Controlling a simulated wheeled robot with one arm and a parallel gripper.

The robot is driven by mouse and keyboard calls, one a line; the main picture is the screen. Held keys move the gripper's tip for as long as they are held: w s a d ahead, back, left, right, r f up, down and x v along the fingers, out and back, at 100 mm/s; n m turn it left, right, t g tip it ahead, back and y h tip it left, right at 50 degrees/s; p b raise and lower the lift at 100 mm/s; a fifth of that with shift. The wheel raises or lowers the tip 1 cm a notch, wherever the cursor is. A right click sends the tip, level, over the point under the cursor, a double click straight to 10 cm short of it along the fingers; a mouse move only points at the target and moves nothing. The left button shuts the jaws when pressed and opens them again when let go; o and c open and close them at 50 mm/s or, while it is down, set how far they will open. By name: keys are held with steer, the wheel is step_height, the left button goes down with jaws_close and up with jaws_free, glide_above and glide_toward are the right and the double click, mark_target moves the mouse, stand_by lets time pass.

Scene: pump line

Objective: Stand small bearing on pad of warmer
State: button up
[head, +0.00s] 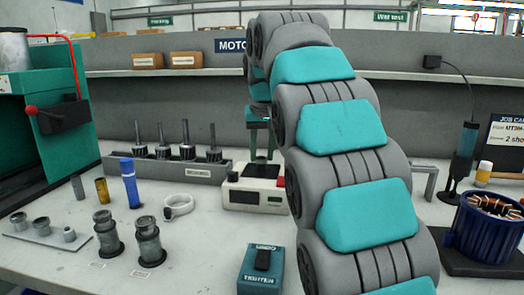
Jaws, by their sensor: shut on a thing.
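My gripper (261,152) points down just above the pad, small and partly hidden by my own arm. It is shut on the small bearing, which is too small and dark to make out clearly. I cannot tell whether the bearing touches the pad.
A rack (180,168) with several upright shafts stands behind left.

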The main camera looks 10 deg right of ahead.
steer(key=o, duration=1.1)
steer(key=shift+c, duration=0.2)
steer(key=shift+o, duration=0.3)
steer(key=shift+o, duration=0.9)
